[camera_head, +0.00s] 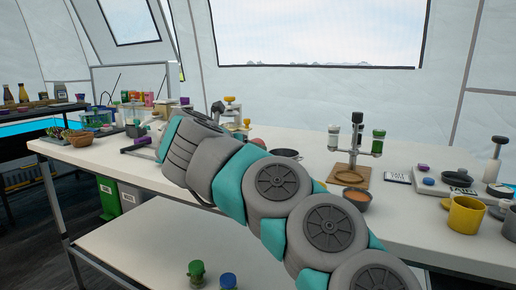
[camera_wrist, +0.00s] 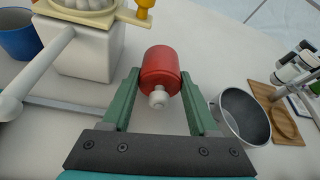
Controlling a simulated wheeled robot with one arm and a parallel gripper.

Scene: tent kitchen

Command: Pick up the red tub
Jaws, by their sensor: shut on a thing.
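The red tub (camera_wrist: 160,70) is a rounded red cylinder with a pale knob on the end facing the wrist camera. My gripper (camera_wrist: 159,82) has its two green fingers on either side of the tub, shut on it. In the head view a small red patch, likely the tub (camera_head: 258,143), shows just above my arm. My arm hides the gripper there. Whether the tub still touches the white table is hard to tell.
A dark pan (camera_wrist: 241,115) sits close on the right, with a wooden-based stand (camera_wrist: 284,122) beyond it. A cream block-shaped device (camera_wrist: 90,50) with a pale lever stands close on the left, beside a blue container (camera_wrist: 18,36). Table behind the tub looks clear.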

